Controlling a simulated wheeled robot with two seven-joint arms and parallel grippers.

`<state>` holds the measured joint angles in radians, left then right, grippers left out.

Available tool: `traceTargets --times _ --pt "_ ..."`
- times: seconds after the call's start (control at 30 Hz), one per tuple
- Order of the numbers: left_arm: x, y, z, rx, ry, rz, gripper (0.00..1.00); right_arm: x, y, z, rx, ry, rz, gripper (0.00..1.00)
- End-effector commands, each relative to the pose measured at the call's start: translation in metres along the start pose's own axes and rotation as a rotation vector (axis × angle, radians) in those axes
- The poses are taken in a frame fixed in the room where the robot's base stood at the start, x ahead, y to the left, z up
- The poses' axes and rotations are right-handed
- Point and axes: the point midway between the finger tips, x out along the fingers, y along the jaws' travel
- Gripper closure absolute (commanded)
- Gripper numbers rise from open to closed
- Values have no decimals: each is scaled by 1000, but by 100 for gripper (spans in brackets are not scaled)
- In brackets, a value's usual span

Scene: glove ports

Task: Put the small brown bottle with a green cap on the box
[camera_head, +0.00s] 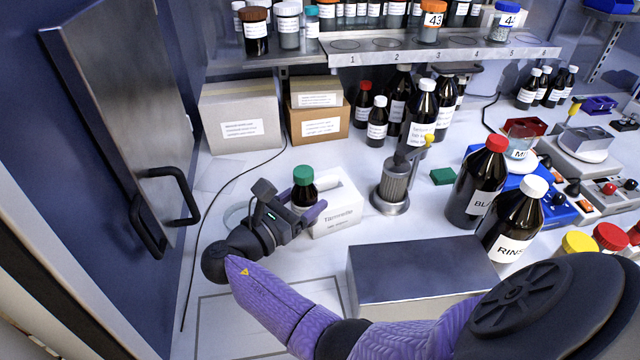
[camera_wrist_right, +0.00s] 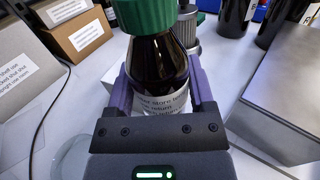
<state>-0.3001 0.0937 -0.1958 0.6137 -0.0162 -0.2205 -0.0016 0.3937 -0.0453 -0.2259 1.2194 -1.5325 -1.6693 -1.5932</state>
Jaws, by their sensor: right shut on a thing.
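The small brown bottle (camera_head: 303,196) with a green cap (camera_head: 303,174) stands upright between the fingers of my right gripper (camera_head: 292,208). In the right wrist view the bottle (camera_wrist_right: 160,70) fills the space between the purple fingers, and its white label faces the camera. The right gripper is shut on it. The white box (camera_head: 338,216), with printed text on its front, is right beside and behind the gripper. The bottle overlaps its left part in the head view. The bottle's base is hidden by a finger, so I cannot tell whether it touches the box. My left gripper is not in view.
A grey metal block (camera_head: 420,270) lies in front of the box, close to my right arm. A metal cylinder (camera_head: 392,187) stands to the box's right. Cardboard boxes (camera_head: 242,118) and brown bottles stand behind. An open door (camera_head: 120,120) is at left.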

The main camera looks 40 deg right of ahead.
Motion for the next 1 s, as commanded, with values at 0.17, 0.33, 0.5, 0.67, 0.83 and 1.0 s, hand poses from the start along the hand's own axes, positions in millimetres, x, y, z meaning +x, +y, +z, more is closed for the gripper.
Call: traceTargets --times 0.17,0.33,0.5,0.67,0.83,1.0 --pt "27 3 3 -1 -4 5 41 -1 0 -48 -5 0 -4 95" --pt "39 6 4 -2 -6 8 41 0 0 -72 -4 0 -3 95" --pt "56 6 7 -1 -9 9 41 -1 0 -101 -3 0 -2 95" --pt "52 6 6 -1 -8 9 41 0 0 -97 0 0 -2 95" --pt "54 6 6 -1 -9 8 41 0 0 -100 -2 1 -2 27" --pt "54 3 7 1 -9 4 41 0 0 -100 -1 1 -2 0"
